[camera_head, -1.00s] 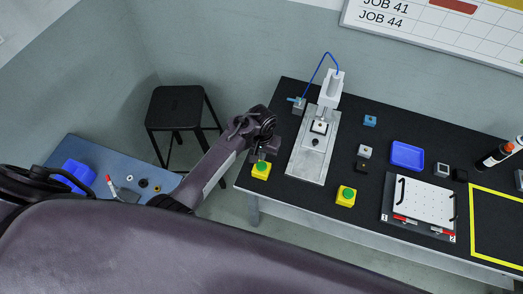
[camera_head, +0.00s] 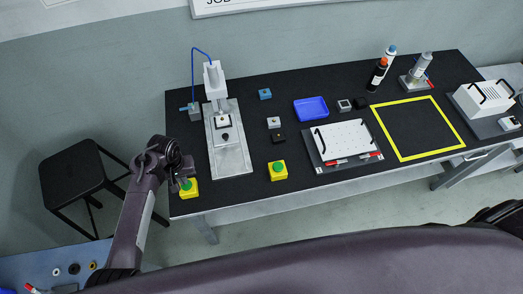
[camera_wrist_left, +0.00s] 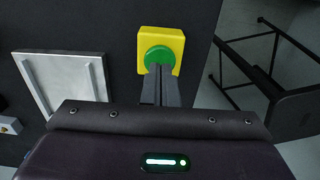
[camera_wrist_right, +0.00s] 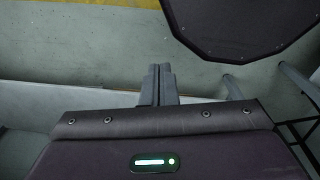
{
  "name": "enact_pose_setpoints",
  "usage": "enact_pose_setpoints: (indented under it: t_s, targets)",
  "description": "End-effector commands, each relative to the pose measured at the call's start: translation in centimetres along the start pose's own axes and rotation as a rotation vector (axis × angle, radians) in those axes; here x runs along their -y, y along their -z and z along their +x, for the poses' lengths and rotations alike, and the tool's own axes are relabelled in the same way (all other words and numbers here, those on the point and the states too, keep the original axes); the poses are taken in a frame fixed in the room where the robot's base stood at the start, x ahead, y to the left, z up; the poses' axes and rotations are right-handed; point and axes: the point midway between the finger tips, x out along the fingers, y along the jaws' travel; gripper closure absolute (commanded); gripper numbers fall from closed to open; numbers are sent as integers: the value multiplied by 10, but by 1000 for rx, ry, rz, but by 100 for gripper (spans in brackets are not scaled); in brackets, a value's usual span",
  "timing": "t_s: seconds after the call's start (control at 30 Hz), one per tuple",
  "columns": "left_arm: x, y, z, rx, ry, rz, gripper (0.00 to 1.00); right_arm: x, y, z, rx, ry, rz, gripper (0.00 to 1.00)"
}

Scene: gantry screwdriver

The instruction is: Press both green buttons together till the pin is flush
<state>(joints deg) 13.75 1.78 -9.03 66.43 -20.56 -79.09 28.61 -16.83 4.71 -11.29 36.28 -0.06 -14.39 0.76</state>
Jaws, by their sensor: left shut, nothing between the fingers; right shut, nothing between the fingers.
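The left green button (camera_head: 188,184) sits on a yellow box at the table's near left corner. My left gripper (camera_head: 184,178) is shut and empty, right over this button. In the left wrist view the fingertips (camera_wrist_left: 160,70) overlap the green button (camera_wrist_left: 158,55); I cannot tell whether they touch it. The right green button (camera_head: 278,168) stands on its yellow box near the front edge, with no gripper at it. The press (camera_head: 214,85) stands on a metal plate with a small block under its head; the pin is too small to make out. My right gripper (camera_wrist_right: 157,70) is shut and empty, away from the buttons.
A white perforated plate (camera_head: 342,140) with red-handled clamps lies right of the right button. Behind are a blue tray (camera_head: 311,108) and small blocks. A yellow-outlined square (camera_head: 418,128) is empty. A black stool (camera_head: 84,178) stands left of the table.

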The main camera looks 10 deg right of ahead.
Motion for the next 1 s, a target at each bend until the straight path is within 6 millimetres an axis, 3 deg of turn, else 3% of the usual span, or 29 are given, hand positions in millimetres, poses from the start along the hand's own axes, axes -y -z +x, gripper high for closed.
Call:
enact_pose_setpoints:
  t_s: [0.17, 0.27, 0.47, 0.6, 0.67, 0.8, 1.0]
  targets:
    - [0, 0, 0, 0, 0, 0, 100, 3, 74, -12, 17, 10, 98, 100]
    - [0, 0, 0, 0, 0, 0, 100, 3, 129, -31, 46, 17, 186, 100]
    - [0, 0, 0, 0, 0, 0, 100, -1, 232, -93, 115, 24, 362, 100]
    - [0, 0, 0, 0, 0, 0, 100, -7, 292, -153, 164, 19, 479, 100]
    - [0, 0, 0, 0, 0, 0, 100, -9, 313, -181, 183, 16, 520, 100]
    - [0, 0, 0, 0, 0, 0, 100, -11, 366, -229, 130, 14, 367, 100]
    - [0, 0, 0, 0, 0, 0, 100, -12, 407, -279, 89, 11, 241, 100]
